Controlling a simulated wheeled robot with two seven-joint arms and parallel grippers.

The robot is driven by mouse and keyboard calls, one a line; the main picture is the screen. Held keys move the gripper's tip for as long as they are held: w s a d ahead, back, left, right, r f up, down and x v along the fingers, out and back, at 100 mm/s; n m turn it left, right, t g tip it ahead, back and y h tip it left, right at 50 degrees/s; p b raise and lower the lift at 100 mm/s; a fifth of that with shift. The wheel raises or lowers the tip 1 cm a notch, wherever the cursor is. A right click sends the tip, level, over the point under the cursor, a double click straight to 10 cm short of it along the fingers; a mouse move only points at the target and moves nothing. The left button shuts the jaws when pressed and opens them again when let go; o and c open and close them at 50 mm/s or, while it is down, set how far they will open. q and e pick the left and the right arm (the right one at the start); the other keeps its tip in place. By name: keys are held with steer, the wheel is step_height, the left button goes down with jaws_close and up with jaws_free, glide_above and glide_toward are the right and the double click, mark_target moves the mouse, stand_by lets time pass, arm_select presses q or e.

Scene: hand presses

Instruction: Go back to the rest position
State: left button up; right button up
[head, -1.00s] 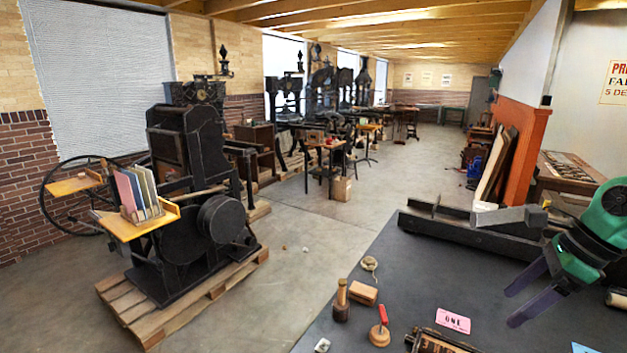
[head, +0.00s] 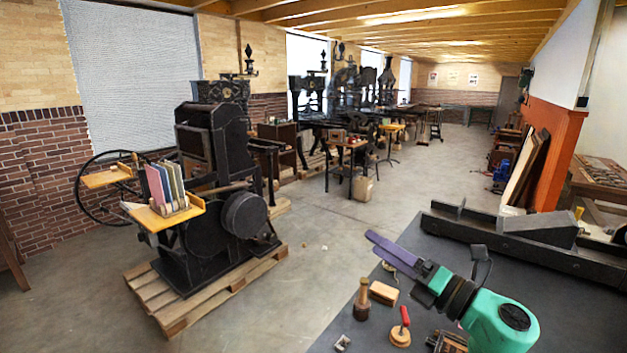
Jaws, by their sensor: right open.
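My right gripper (head: 374,243) has dark purple fingers and a green and black arm link. It reaches in from the lower right and points up and left, above the left edge of the dark grey table (head: 590,290). It is open, and I see nothing held in it. The fingers overlap from this angle, so the gap between them is hard to see. My left gripper is not in view.
A long dark metal press bed (head: 520,240) lies behind. A black press (head: 215,170) stands on a pallet at left.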

steer(key=s+d+f+m+h, duration=0.1)
steer(key=d+f+m+h, duration=0.55)
steer(key=m, duration=0.55)
steer(key=s+d+f+m+h, duration=0.1)
steer(key=d+f+m+h, duration=0.3)
steer(key=f+m+h, duration=0.6)
steer(key=s+f+m+g+y+b, duration=0.1)
steer(key=s+f+m+g+y, duration=0.2)
steer(key=s+f+m+g, duration=1.2)
steer(key=s+f+n+t+b, duration=0.1)
steer(key=s+f+n+b, duration=0.2)
steer(key=f, duration=0.9)
steer(key=s+f+t+b, duration=0.1)
steer(key=s+f+b, duration=0.3)
steer(key=f, duration=0.9)
steer(key=s+f+n+t+b, duration=0.15)
steer(key=f+b, duration=0.35)
steer(key=f, duration=0.7)
steer(key=s+d+f+g+b, duration=0.1)
steer(key=s+f+b, duration=0.3)
steer(key=s+f, duration=0.4)
steer(key=s+d+f+g+b, duration=0.1)
steer(key=s+f+b, duration=0.3)
steer(key=s+f, duration=0.5)
step_height(320, 180, down, 6)
steer(key=shift+d+f+n+b, duration=0.2)
steer(key=shift+d+n+b, duration=0.1)
steer(key=shift+n+b, duration=0.15)
